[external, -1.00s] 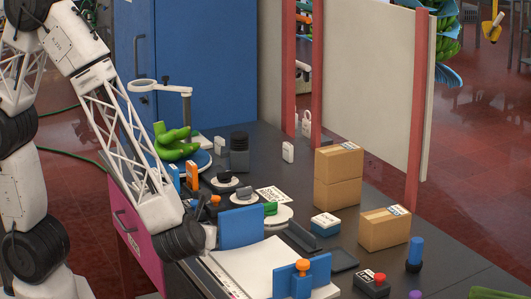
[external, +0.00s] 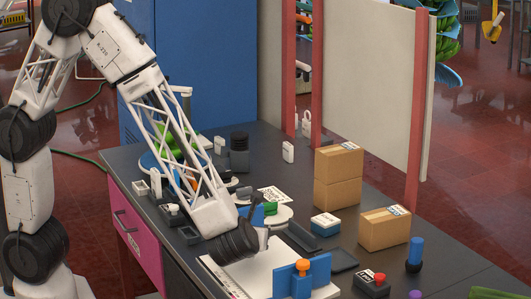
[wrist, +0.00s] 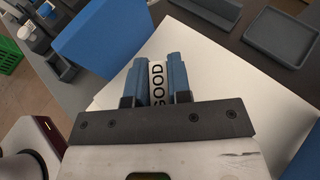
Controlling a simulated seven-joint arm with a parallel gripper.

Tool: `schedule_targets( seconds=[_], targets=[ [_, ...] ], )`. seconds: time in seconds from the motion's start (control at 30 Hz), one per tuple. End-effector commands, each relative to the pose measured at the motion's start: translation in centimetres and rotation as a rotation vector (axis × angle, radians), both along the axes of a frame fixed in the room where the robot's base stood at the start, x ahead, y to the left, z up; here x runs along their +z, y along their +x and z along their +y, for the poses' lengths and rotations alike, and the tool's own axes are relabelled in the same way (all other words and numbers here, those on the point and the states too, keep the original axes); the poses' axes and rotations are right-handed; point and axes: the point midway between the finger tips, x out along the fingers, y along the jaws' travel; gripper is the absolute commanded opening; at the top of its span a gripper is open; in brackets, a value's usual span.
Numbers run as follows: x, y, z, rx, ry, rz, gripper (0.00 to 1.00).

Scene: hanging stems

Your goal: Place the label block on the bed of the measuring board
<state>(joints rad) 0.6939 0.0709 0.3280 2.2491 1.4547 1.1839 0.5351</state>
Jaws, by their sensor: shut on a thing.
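The measuring board has a white bed (external: 245,275), which also shows in the wrist view (wrist: 220,112) beneath the fingers. A blue upright plate (wrist: 100,42) stands at its far end, mostly hidden by my wrist in the external view. I cannot tell whether the block touches the bed.
A blue slide (external: 283,279) with an orange knob (external: 299,264) stands at the near part of the board. A dark tray (external: 339,258) and a grey channel (external: 300,236) lie to the right. Cardboard boxes (external: 384,228) stand farther right.

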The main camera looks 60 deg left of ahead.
Motion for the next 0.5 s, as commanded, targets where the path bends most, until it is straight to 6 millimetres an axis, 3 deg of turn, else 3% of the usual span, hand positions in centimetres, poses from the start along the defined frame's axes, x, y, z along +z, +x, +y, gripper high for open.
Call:
schedule_targets(
  seconds=[0.5],
  targets=[
    [-0.8, 0.06, -0.01, 0.001, 0.001, 0.001, 0.0]
  ],
)
